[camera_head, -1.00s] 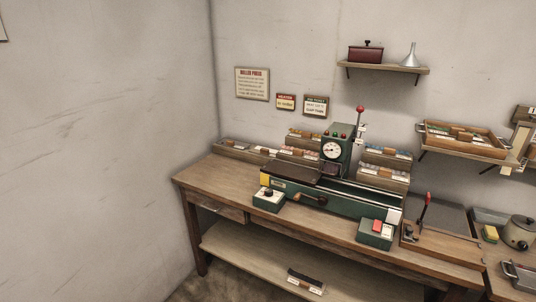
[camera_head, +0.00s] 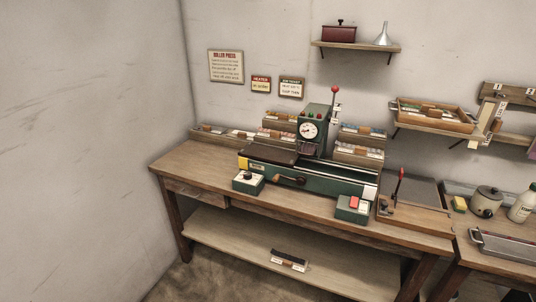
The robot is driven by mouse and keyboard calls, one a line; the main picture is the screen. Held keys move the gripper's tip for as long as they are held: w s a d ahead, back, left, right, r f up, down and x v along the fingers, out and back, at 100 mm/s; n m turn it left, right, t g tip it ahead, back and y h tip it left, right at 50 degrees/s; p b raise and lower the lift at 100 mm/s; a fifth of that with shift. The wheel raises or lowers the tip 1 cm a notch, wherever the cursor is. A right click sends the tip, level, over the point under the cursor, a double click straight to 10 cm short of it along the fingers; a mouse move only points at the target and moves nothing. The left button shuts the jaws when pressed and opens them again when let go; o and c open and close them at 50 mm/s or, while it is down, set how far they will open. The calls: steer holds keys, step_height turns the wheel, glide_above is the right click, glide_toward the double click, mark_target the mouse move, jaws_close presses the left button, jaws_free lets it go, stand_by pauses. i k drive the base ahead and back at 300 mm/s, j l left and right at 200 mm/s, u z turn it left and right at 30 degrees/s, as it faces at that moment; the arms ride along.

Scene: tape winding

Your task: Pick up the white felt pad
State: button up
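I cannot make out a white felt pad for certain in the head view. Several small white, brown and coloured pieces sit in the wooden racks on the bench, too small to tell apart. One rack (camera_head: 360,153) stands right of the green roller press (camera_head: 313,132). A dark strip with small white labels (camera_head: 288,258) lies on the lower shelf. My gripper is not in view.
The wooden bench (camera_head: 190,160) stands against the wall, with open floor in front at lower left. A second table at right holds a pot (camera_head: 486,202), a white bottle (camera_head: 522,207), a yellow block (camera_head: 459,203) and a metal tray (camera_head: 505,245). A wooden tray (camera_head: 435,120) sits on a wall shelf.

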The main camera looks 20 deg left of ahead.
mark_target(242, 135)
steer(key=i+j, duration=0.2)
steer(key=j, duration=0.35)
steer(key=i+j, duration=0.25)
steer(key=j, duration=0.3)
steer(key=i+j, duration=0.2)
steer(key=j, duration=0.35)
steer(key=i+j, duration=0.2)
steer(key=j, duration=0.35)
steer(key=i+j, duration=0.25)
steer(key=j, duration=0.3)
steer(key=i+j, duration=0.2)
steer(key=j, duration=0.35)
steer(key=i+j, duration=0.2)
steer(key=j, duration=0.35)
steer(key=i+j, duration=0.2)
steer(key=j, duration=0.35)
